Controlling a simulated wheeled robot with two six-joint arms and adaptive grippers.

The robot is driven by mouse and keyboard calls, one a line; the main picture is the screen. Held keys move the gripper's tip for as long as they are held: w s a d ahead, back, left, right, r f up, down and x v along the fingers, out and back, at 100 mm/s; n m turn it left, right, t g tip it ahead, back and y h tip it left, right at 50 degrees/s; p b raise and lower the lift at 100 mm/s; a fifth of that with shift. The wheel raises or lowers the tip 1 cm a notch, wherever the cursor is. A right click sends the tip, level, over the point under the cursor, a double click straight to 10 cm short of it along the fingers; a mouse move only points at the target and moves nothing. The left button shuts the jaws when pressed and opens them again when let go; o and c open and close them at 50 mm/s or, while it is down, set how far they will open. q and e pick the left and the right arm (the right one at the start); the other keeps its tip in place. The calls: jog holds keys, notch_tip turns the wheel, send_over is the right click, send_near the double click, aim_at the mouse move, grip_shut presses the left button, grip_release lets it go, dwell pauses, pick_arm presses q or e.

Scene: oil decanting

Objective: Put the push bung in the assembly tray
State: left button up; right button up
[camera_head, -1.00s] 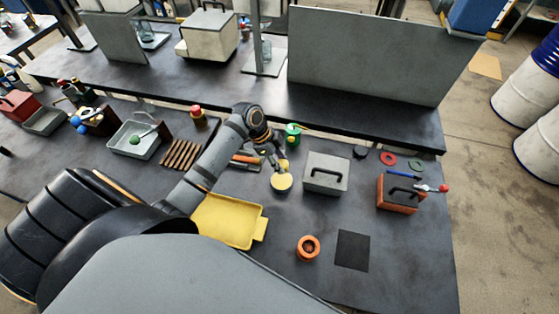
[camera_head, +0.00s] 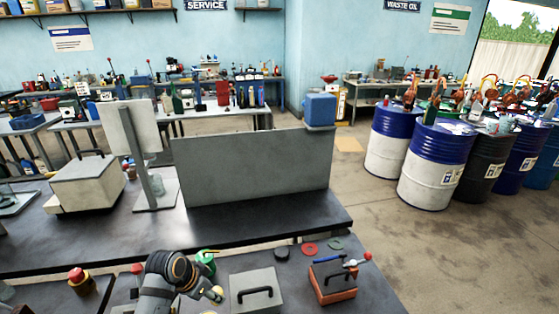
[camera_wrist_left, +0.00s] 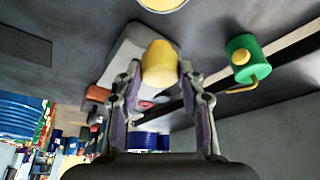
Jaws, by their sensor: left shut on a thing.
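My left gripper (camera_head: 212,294) shows at the bottom of the head view, close to the green can and left of the grey box. It is shut on a small yellow cylindrical piece, which looks like the push bung (camera_head: 218,293). In the left wrist view the yellow push bung (camera_wrist_left: 160,62) sits between the two fingertips of my left gripper (camera_wrist_left: 158,80), clear of the bench. I cannot make out the assembly tray in either current view. My right gripper is not in view.
A green can (camera_head: 206,262) stands beside my left gripper. A grey box with a black handle (camera_head: 254,294) is to its right, then an orange box (camera_head: 333,284) with tools on top. A black disc (camera_head: 281,254) and a red ring (camera_head: 310,249) lie behind them.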

aim_at(221, 291)
pick_arm(q)
jog(key=n, duration=0.1)
jog(key=w+d+n+y+b, duration=0.1)
jog(key=n, duration=0.1)
jog(key=d+n+b, duration=0.1)
jog(key=shift+w+r+n+t+y, duration=0.2)
jog(key=shift+r+n+t+y, duration=0.1)
jog(key=shift+n+t, duration=0.1)
jog(key=shift+d+r+n+y+b, duration=0.1)
jog(key=shift+r+n+y+b, duration=0.3)
jog(key=shift+n, duration=0.3)
jog(key=shift+r+n, duration=0.2)
jog(key=shift+n, duration=0.2)
jog(key=shift+s+a+r, duration=0.1)
jog(key=shift+a+r, duration=0.1)
jog(key=shift+a, duration=0.05)
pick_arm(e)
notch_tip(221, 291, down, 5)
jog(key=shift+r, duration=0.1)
